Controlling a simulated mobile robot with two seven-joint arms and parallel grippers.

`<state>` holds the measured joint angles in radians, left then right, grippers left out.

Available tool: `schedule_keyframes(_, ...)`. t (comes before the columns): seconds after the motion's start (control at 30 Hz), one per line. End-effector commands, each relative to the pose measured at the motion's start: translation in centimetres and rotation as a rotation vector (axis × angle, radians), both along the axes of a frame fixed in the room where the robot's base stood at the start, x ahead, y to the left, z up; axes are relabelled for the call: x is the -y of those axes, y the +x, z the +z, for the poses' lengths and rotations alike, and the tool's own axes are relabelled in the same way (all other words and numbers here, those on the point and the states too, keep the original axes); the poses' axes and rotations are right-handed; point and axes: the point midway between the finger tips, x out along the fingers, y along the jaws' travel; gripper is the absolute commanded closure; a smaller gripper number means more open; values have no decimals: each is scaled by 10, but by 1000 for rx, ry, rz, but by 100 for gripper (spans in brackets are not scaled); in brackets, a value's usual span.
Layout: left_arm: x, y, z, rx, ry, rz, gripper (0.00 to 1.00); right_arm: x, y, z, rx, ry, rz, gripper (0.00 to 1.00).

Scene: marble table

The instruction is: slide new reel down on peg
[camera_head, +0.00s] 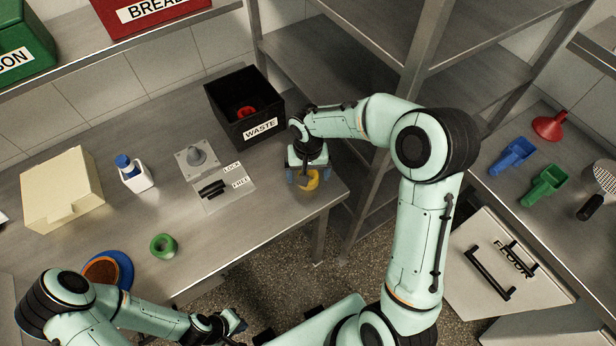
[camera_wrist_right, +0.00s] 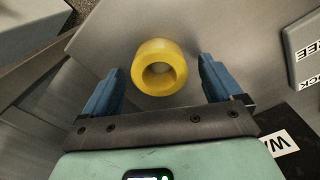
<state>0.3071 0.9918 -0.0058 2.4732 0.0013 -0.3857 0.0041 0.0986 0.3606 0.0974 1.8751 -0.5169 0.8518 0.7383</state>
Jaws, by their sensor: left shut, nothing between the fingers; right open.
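A yellow reel (camera_head: 313,181) lies on the metal table near its right end; the right wrist view shows its ring (camera_wrist_right: 158,48) and centre hole. My right gripper (camera_head: 307,177) is above it, open, with its blue fingers (camera_wrist_right: 160,74) on either side of the reel and gaps between. The grey peg (camera_head: 197,153) stands bare on a square base plate, left of the waste bin. A lever (camera_head: 212,188) sits in front of it, beside LOCK and FREE labels. A green reel (camera_head: 163,246) lies at the table's front. My left gripper (camera_head: 238,322) is shut and empty, low in front of the table.
The black waste bin (camera_head: 226,112), holding a red piece (camera_head: 246,112), stands behind the right gripper. A white-and-blue bottle (camera_head: 134,173), a cream box (camera_head: 62,190) and a blue-rimmed bowl (camera_head: 124,268) are to the left. Shelf posts rise at the right. The table's front middle is clear.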

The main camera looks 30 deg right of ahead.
Motion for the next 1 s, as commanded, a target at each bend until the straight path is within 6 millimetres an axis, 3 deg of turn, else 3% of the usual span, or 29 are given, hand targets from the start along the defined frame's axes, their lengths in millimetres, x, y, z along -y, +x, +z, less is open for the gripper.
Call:
schedule_keyframes(0.1, 0, 0, 0, 0, 0, 0, 100, 0, 0, -10, -1, 0, 1, 8)
schedule_keyframes(0.33, 0, 0, 0, 0, 0, 0, 100, 0, 0, -10, 1, 0, 0, 8)
schedule_keyframes(0.5, 0, 0, 0, 0, 0, 0, 100, 0, 0, -10, 1, 0, 0, 63)
schedule_keyframes(0.53, 0, 0, 0, 0, 0, 0, 100, 0, 0, -10, 1, 0, 0, 66)
schedule_keyframes(0.83, 0, 0, 0, 0, 0, 0, 100, 0, 0, -9, 1, 0, 0, 66)
schedule_keyframes(1.0, 0, 1, 1, 1, 0, 0, 100, 0, 1, 3, 4, 0, -1, 66)
